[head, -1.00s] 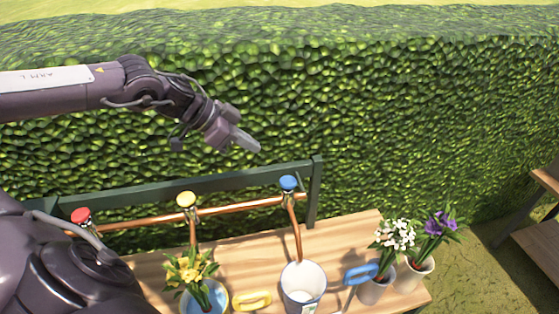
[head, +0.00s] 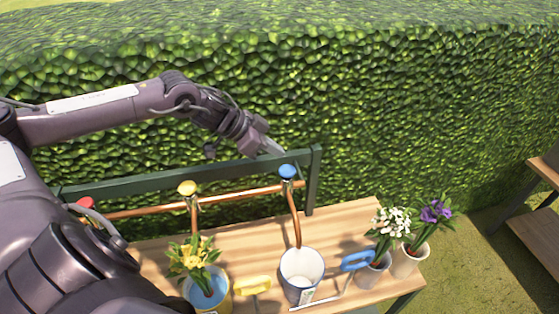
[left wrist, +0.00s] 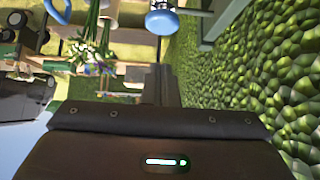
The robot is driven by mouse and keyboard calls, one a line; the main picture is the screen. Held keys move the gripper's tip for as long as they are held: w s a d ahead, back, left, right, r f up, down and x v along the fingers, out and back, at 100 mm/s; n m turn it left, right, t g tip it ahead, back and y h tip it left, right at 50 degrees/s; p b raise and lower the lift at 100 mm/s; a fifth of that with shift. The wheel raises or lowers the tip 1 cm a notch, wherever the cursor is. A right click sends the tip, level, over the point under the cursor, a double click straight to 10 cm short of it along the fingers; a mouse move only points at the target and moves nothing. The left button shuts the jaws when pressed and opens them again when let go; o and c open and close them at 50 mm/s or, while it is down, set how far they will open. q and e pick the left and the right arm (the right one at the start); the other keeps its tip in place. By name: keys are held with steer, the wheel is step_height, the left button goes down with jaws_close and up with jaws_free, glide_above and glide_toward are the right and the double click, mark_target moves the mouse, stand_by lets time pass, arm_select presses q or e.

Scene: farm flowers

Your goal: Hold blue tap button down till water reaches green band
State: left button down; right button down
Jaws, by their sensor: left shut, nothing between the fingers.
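The blue tap button (head: 288,171) sits on top of a copper pipe at the right end of the green rail. It also shows at the top of the left wrist view (left wrist: 162,20). A white bucket (head: 301,268) stands on the bench below the blue tap's spout. Its inside looks pale, and I cannot make out water or a green band. My left gripper (head: 270,147) is shut and empty, just up and left of the blue button and apart from it. Its closed fingers also show in the left wrist view (left wrist: 160,85). My right gripper is not in view.
Yellow (head: 188,188) and red (head: 86,204) tap buttons stand further left. A pot with yellow flowers (head: 205,290), a yellow handle (head: 252,285), a blue handle (head: 357,261) and pots with white (head: 391,225) and purple (head: 433,212) flowers are on the bench. A hedge (head: 420,110) rises behind.

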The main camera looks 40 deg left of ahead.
mark_target(290, 169)
arm_select(q)
steer(key=shift+x, duration=0.8)
step_height(290, 169, down, 4)
steer(key=shift+r+p, duration=0.15)
steer(key=shift+p, duration=0.65)
steer(key=shift+d, duration=0.1)
steer(key=shift+f, duration=0.25)
